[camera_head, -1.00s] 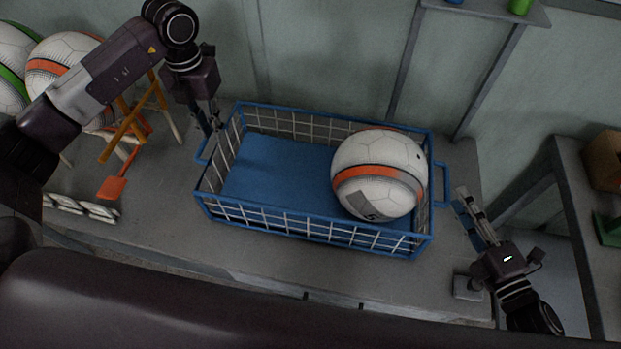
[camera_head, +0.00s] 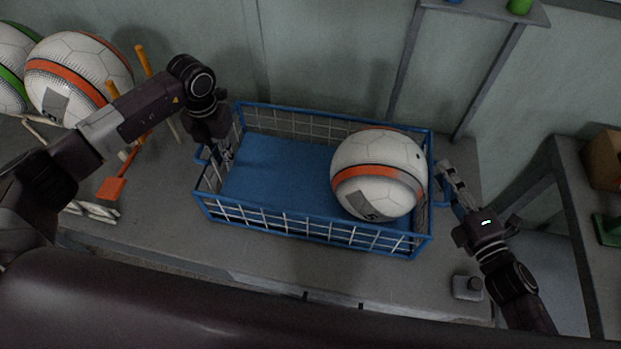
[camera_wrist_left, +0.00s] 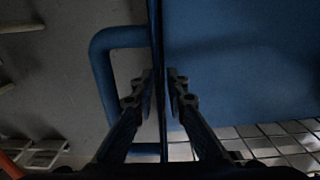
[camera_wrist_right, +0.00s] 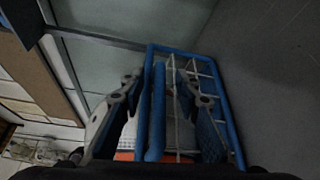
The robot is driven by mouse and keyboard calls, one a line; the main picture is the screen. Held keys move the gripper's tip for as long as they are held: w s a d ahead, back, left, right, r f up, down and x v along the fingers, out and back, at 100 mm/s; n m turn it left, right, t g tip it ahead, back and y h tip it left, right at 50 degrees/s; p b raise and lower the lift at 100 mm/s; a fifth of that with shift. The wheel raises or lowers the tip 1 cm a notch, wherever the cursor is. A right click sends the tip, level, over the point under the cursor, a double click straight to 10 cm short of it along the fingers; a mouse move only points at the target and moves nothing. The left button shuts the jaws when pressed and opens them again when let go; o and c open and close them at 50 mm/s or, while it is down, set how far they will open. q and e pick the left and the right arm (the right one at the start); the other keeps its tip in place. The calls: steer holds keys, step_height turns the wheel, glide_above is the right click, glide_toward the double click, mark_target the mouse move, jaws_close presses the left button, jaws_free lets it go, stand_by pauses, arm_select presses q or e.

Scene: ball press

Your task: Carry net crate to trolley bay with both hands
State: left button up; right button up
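The blue net crate (camera_head: 272,172) sits on the grey bench in the head view, with white mesh sides and a blue handle at each end. My left gripper (camera_head: 226,152) is at its left end. In the left wrist view its fingers (camera_wrist_left: 163,88) stand partly open on either side of the crate's end rim, with the left handle (camera_wrist_left: 103,75) beside them. My right gripper (camera_head: 448,178) is at the right end. In the right wrist view its open fingers (camera_wrist_right: 158,85) have blue crate bars between them. No trolley bay can be made out.
A white and orange ball (camera_head: 378,176) rests in the crate's right half. More balls (camera_head: 75,75) and an orange-handled tool (camera_head: 112,187) are on the bench at left. A small block (camera_head: 467,287) lies at the bench's front right. Another table (camera_head: 585,190) stands at right.

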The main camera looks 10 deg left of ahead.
mark_target(216, 142)
arm_select(q)
jaws_close()
arm_select(e)
steer(key=c, duration=0.4)
jaws_close()
